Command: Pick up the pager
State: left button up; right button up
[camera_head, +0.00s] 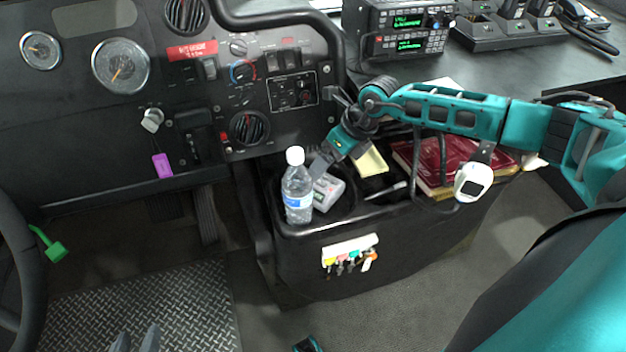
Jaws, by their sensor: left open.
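A small grey boxy device (329,188), which looks like the pager, lies in the black console bin just behind and right of the water bottle (298,190). The bottle hides part of it. My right gripper (322,164) comes in from the right and points down just above the grey device. Its fingers are small and partly hidden, so I cannot tell whether they touch it. My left gripper (136,340) shows only as two grey fingertips, apart and empty, at the bottom edge over the footwell.
The black console (300,226) also holds a yellow pad (371,161) and a dark red book (460,160). A white device (473,182) hangs at its right side. Keys (350,262) hang on its front. The dashboard (190,90) stands behind; a steering wheel (22,250) is at left.

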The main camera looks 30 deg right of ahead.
aim_at(322, 188)
jog(key=b+x, duration=0.2)
jog(key=x, duration=0.4)
jog(key=shift+f, duration=0.35)
jog(key=shift+w+a+f, duration=0.1)
jog(key=shift+c, duration=1)
jog(key=c, duration=0.7)
